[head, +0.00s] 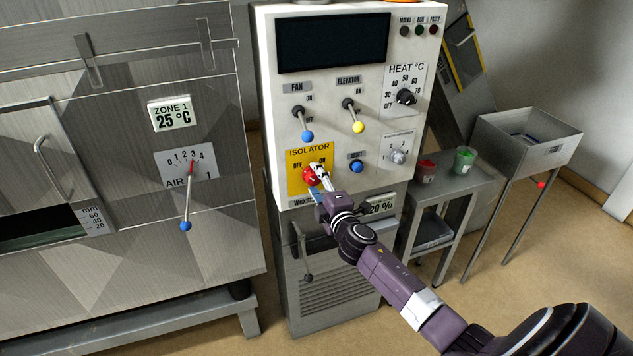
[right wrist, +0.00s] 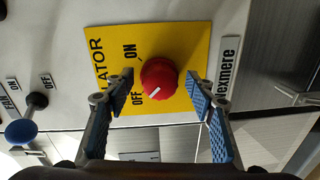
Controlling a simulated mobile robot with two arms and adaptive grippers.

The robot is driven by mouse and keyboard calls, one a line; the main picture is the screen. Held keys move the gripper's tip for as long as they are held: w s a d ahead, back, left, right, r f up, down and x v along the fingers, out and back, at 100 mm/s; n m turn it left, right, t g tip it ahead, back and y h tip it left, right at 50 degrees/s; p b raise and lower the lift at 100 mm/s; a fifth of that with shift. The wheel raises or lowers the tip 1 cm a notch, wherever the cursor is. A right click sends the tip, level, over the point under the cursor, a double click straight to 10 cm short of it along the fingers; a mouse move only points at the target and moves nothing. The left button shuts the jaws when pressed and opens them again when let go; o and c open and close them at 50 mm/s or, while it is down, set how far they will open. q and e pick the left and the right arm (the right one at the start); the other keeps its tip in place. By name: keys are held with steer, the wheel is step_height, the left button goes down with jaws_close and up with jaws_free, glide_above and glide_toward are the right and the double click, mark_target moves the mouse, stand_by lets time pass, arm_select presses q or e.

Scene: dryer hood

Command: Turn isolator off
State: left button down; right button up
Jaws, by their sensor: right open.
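The isolator knob (head: 309,176) is red and round, on a yellow plate (head: 293,180) marked OFF on the left and ON on the right. In the right wrist view the knob (right wrist: 160,74) sits on the yellow plate (right wrist: 185,42); its white mark points lower left, roughly toward the OFF label. My right gripper (head: 320,180) is at the knob and partly covers it and the plate. In the right wrist view my right gripper (right wrist: 163,88) is open, one blue-padded finger on each side of the knob. A gap shows beside each finger; contact is not seen. My left gripper is out of view.
A side table (head: 452,183) with red and green cups stands at the right. The oven front (head: 120,250) fills the left.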

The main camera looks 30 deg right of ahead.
steer(key=v, duration=1.2)
steer(key=shift+f, duration=0.1)
